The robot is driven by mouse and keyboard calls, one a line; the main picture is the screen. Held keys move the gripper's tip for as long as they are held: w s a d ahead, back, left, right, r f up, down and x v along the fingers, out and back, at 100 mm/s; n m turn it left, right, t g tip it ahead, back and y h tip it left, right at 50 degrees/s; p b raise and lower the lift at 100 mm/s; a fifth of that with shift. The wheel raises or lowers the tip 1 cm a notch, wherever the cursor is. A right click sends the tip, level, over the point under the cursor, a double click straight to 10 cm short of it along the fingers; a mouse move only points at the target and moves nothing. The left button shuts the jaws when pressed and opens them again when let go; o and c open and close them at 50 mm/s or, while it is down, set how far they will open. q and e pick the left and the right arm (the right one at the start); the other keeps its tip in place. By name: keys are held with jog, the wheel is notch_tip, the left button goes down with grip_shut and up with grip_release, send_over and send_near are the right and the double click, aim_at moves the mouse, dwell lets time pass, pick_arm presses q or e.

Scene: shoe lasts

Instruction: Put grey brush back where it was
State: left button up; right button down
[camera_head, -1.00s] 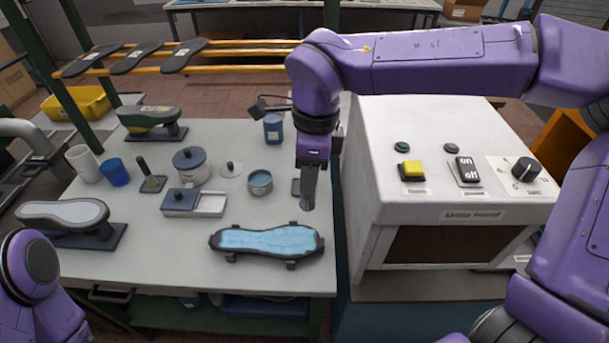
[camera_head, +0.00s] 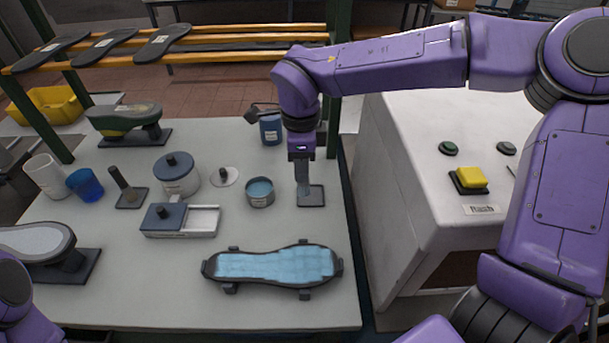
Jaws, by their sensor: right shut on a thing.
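The grey brush (camera_head: 303,188) is upright, its upper end in my right gripper (camera_head: 302,162), which is shut on it. Its lower end is over a small grey square tray (camera_head: 317,197) on the table; I cannot tell whether it touches it. The gripper hides the top of the brush. My left gripper is out of view; only part of that arm shows at the lower left.
An open blue tin (camera_head: 260,194) stands left of the tray, a blue jar (camera_head: 271,128) behind it. A blue-topped sole mould (camera_head: 275,265) lies in front. Another brush (camera_head: 125,188) stands on a dark plate. A white machine (camera_head: 400,180) is at right.

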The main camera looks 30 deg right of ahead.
jog(key=w+d+f+p, duration=0.1)
jog(key=w+f, duration=0.1)
jog(key=f, duration=0.1)
jog(key=w+d+f, duration=0.2)
jog(key=f, duration=0.1)
jog(key=w+d+f+p, duration=0.1)
jog(key=w+d+f, duration=0.1)
jog(key=f, duration=0.1)
jog(key=shift+d+f+p, duration=0.1)
jog(key=shift+f+p, duration=0.15)
jog(key=shift+p, duration=0.05)
jog(key=shift+f, duration=0.45)
jog(key=shift+f, duration=0.15)
jog(key=c, duration=1)
grip_release()
